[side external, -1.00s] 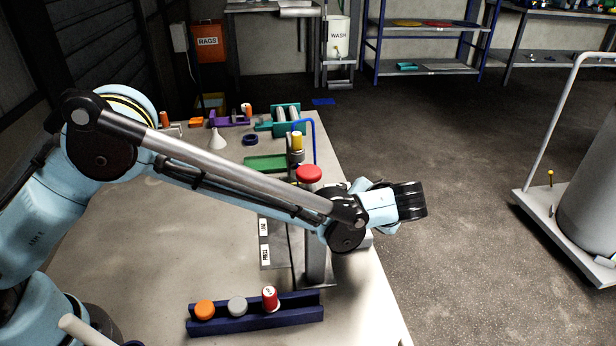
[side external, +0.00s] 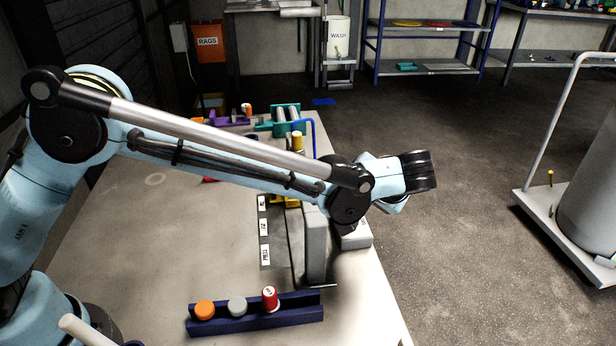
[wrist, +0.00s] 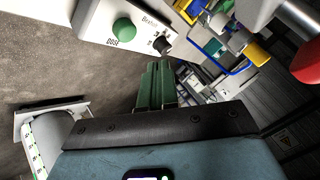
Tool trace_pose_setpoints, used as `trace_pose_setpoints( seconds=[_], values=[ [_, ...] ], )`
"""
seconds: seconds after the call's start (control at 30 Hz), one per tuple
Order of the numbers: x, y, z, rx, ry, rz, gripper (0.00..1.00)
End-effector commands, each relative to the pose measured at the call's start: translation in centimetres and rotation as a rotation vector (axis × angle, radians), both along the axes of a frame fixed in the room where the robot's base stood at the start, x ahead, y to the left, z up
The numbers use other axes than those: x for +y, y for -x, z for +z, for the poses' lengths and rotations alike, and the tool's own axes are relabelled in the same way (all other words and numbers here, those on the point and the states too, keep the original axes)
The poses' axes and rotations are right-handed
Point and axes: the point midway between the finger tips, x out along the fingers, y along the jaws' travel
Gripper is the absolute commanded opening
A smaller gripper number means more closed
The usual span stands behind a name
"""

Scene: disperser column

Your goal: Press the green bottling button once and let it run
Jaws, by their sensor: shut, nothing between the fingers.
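The green button (wrist: 123,30) is a round cap on a white control box (wrist: 92,16) at the top of the wrist view. The lettering below it seems to read DOSE. My gripper (wrist: 158,66) shows as two green fingers, shut together with nothing between them. Their tips appear below and to the right of the button, apart from it in the picture; I cannot tell the depth gap. In the side view the fingers and the button cannot be made out, and my arm crosses in front of the column (side external: 316,245).
A black knob (wrist: 161,44) sits right of the button, and a red mushroom-shaped head (wrist: 306,62) shows at the wrist view's right edge. A dark blue rack (side external: 256,320) with several caps stands at the table's front. The table's left part is clear.

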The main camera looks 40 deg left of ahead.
Motion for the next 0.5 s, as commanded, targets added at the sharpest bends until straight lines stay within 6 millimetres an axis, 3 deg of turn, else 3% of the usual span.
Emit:
trace_pose_setpoints(
  seconds=[0.2,0.5],
  values=[
    [0.0,0.0,1.5,0.0,0.0,0.0,0.0],
    [0.0,0.0,1.7,0.0,0.0,0.0,0.0]
  ],
)
